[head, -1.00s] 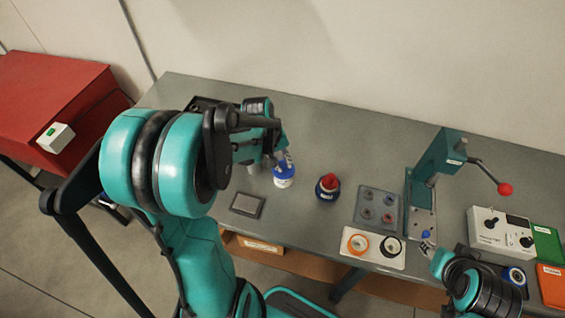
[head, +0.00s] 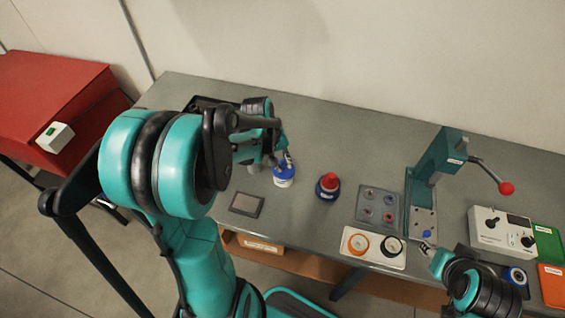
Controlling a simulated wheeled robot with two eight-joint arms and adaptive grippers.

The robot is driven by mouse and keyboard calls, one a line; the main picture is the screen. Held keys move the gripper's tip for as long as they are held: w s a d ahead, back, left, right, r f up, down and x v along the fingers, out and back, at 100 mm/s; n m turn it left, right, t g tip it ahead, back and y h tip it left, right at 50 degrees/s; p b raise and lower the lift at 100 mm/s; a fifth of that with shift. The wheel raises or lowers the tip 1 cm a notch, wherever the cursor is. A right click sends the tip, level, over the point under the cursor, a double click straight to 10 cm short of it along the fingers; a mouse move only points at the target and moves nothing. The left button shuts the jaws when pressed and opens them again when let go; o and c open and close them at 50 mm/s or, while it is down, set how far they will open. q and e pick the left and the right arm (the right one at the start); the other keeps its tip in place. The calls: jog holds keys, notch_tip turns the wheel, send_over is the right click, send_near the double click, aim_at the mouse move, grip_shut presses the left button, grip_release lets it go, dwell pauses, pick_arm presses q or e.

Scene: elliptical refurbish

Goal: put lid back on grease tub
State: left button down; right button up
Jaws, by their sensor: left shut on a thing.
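The grease tub (head: 284,181), a small white tub with a blue band and blue top, stands upright on the grey bench left of centre. My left gripper (head: 286,158) is right above it, shut on the blue lid (head: 283,170). The lid is at the tub's mouth; whether it is fully seated cannot be told at this size. My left arm hides the bench behind and left of the tub. My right gripper (head: 428,248) is at the bench's front edge by the press; its fingers are too small to read.
A dark blue bottle with a red cap (head: 328,187) stands right of the tub. A small dark plate (head: 246,204) lies front left. Further right are a grey tray (head: 379,206), a white ring holder (head: 373,249), a lever press (head: 440,165) and a control box (head: 502,230).

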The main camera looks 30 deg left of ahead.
dwell(0.3)
pick_arm(q)
jog(key=c, duration=1.4)
grip_release()
jog(key=shift+o, duration=0.4)
jog(key=o, duration=0.4)
jog(key=shift+r+p, duration=2.75)
jog(key=shift+r, duration=0.75)
jog(key=shift+c, duration=0.2)
